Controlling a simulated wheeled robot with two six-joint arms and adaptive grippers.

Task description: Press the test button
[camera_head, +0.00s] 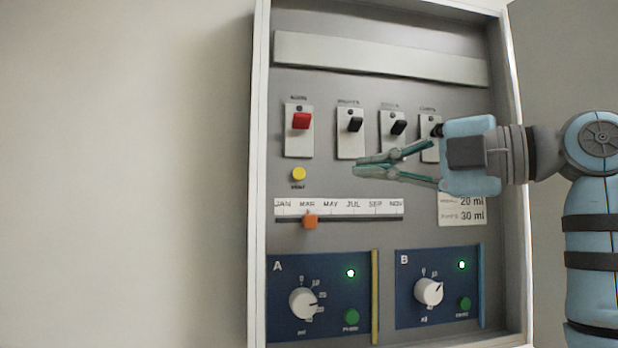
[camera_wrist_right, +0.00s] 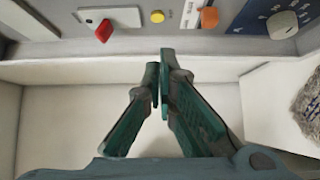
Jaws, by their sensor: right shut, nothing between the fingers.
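A round yellow button (camera_head: 299,174) sits on the grey panel below the red switch and above the month scale; a small label under it is too blurred to read surely. It also shows near the top of the right wrist view (camera_wrist_right: 157,16). My right gripper (camera_head: 356,168) is shut and empty. In the head view its fingertips point left, to the right of the yellow button and apart from it. In the right wrist view the fingertips (camera_wrist_right: 160,85) come together below the button. My left gripper is not in view.
The panel holds a red switch (camera_head: 301,121), black switches (camera_head: 355,125), an orange slider (camera_head: 310,221), and two blue modules with a white knob A (camera_head: 303,303) and knob B (camera_head: 428,291). A white raised frame (camera_head: 257,200) edges the cabinet. The wall at left is bare.

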